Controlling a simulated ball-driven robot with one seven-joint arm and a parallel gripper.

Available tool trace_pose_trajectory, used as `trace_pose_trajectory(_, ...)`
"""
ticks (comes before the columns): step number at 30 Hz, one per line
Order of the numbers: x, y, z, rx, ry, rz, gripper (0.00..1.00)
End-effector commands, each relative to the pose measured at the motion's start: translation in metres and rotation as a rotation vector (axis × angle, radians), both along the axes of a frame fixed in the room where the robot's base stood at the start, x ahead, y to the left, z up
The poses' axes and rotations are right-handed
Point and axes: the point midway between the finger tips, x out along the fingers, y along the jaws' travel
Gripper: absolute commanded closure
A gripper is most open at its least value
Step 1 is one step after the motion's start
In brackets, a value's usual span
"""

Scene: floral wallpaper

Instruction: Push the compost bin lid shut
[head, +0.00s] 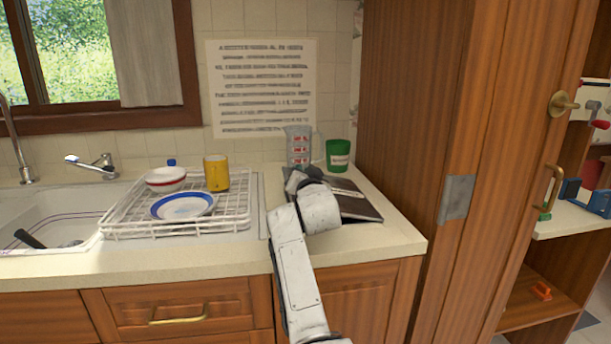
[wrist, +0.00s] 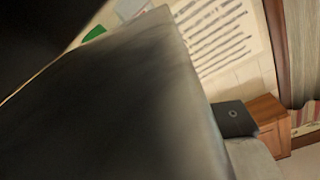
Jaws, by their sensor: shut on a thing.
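A dark, flat panel (head: 352,203) lies on the counter at the right end in the head view, partly behind my gripper (head: 303,180). In the wrist view a large dark panel (wrist: 120,100) with a pale edge fills much of the picture, very close and blurred. My gripper is at the panel's left side and shut on it; the fingertips are mostly hidden by my wrist. A green tub (head: 338,155) with a white label stands behind the panel; it also shows in the wrist view (wrist: 94,33). I cannot make out a bin lid.
A clear measuring jug (head: 299,146) stands beside the tub. To the left, a white dish rack (head: 120,226) holds a yellow mug (head: 216,172), bowl (head: 165,179) and plate (head: 184,205). A tall wooden cabinet (head: 405,110) bounds the right. The counter's front strip is clear.

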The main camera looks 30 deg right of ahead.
Motion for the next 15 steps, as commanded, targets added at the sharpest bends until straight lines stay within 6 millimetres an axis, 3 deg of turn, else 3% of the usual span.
trace_pose_trajectory(11, 0.0001, 0.0000, 0.0004, -0.004, 0.000, 0.000, 1.00)
trace_pose_trajectory(12, 0.0001, 0.0000, 0.0006, -0.004, 0.000, 0.000, 0.82)
trace_pose_trajectory(15, 0.0001, -0.0001, 0.0005, -0.004, 0.000, 0.000, 0.73)
